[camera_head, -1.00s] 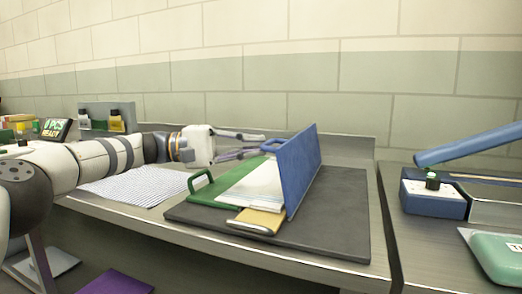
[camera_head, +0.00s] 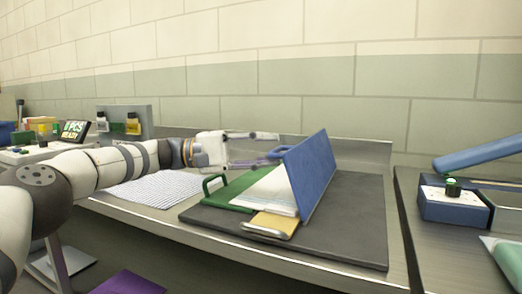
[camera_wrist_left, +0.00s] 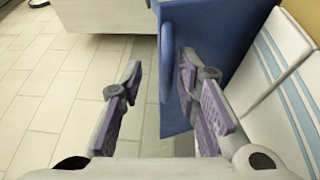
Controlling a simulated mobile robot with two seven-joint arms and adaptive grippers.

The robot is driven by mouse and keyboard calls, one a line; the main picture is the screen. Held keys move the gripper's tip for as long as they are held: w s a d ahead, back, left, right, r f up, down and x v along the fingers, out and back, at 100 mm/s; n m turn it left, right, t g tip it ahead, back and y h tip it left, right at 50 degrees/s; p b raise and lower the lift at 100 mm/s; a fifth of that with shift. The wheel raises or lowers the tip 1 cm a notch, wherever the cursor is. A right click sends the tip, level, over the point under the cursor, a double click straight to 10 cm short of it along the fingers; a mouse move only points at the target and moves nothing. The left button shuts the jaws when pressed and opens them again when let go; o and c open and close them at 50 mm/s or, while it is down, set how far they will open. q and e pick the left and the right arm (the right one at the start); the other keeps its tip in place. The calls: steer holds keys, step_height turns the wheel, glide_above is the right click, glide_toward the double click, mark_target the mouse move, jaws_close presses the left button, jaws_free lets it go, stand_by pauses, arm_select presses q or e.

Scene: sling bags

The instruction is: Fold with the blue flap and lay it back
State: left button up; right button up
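The blue flap (camera_head: 318,175) stands up at a slant on the dark mat (camera_head: 345,235), leaning over a white folded bag (camera_head: 268,192). Its blue loop handle (camera_head: 282,153) points toward my left gripper (camera_head: 273,150). My left gripper is open, with its fingers spread to either side of the handle. In the left wrist view the handle (camera_wrist_left: 167,70) shows between the spread fingertips (camera_wrist_left: 161,68), and I see no grip on it. A green flap (camera_head: 226,193) with its own handle lies flat at the left. My right gripper is out of view.
A tan piece (camera_head: 271,225) sticks out at the front of the bag. A checked white sheet (camera_head: 160,188) lies left of the mat. A blue box with a green button (camera_head: 452,203) stands on the right bench, past a gap. A wall stands behind.

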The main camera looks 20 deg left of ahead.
arm_select(q)
steer(key=v, duration=1.2)
stand_by(0.6)
